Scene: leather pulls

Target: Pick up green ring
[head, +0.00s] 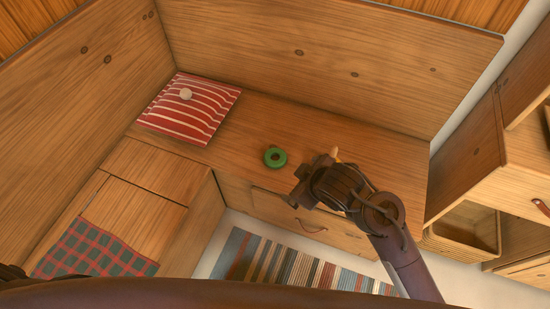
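A small green ring (275,157) lies flat on the wooden bench top, with its hole facing up. My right gripper (297,187) is just to the right of and nearer than the ring, above the bench's front edge. Its two dark fingers look spread apart, with nothing seen between them, and they do not appear to touch the ring. My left gripper is not in view.
A red-and-white striped cushion (188,110) with a small pale round object (186,94) on it lies left of the ring. A small orange-tan object (334,153) shows partly behind my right gripper. Wooden panels rise behind the bench (240,115). A drawer pull (311,226) is below.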

